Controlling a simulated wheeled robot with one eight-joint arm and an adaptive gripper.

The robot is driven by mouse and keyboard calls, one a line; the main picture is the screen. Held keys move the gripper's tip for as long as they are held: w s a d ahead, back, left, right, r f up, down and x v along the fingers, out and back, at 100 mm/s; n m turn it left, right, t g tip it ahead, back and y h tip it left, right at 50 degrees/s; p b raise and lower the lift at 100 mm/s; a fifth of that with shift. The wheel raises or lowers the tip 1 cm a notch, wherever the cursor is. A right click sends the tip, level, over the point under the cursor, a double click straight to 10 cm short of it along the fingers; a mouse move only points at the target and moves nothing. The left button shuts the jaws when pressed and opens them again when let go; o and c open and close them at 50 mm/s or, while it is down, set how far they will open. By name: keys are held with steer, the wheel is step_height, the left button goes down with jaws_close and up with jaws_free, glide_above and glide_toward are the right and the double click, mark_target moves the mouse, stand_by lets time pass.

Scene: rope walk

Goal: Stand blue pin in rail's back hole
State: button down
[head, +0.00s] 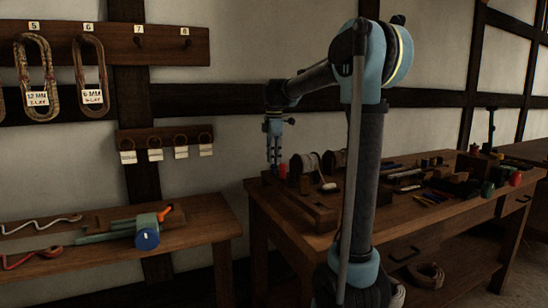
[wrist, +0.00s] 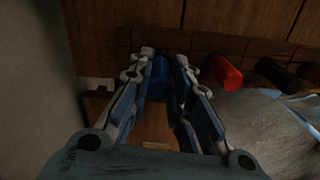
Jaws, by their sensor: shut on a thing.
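My gripper (wrist: 163,62) is shut on a blue pin (wrist: 160,78), which shows between the two fingers in the wrist view. In the head view my gripper (head: 274,170) points down at the back left end of the workbench; the pin in it is too small and dark to make out there. A long dark wooden piece (head: 312,208) along the bench's left side may be the rail. I cannot tell its holes apart, nor whether the pin's lower end touches wood.
Tools and blocks crowd the bench's right part. A side bench (head: 205,225) stands left, across a gap.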

steer(key=shift+f, duration=1.15)
steer(key=c, duration=1.4)
jaws_free()
step_height(320, 180, up, 12)
steer(key=shift+f, duration=0.1)
